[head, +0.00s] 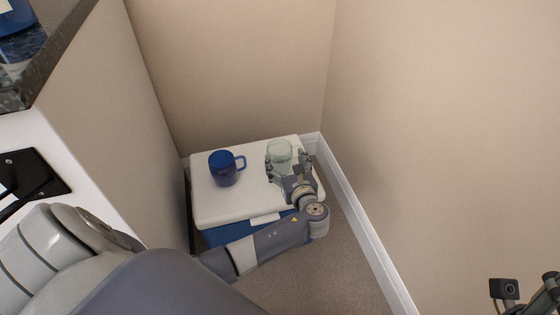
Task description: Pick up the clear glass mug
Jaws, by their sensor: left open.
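The clear glass mug (279,148) stands upright on the white lid of a cooler (215,208), near its back right. My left gripper (287,161) is open at the near side of the mug, with one finger to the left and one to the right. The fingers overlap the mug's lower part in the picture. I cannot tell whether they touch it. The mug's base and handle are hard to make out behind the gripper. Part of what looks like my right gripper (528,290) shows at the bottom right edge, and its jaw state is unclear.
A blue mug (223,169) stands on the lid to the left, its handle toward the glass mug. The cooler sits in a corner between beige walls (230,70), with white baseboard (352,210) at right. A dark countertop (45,55) juts in at upper left.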

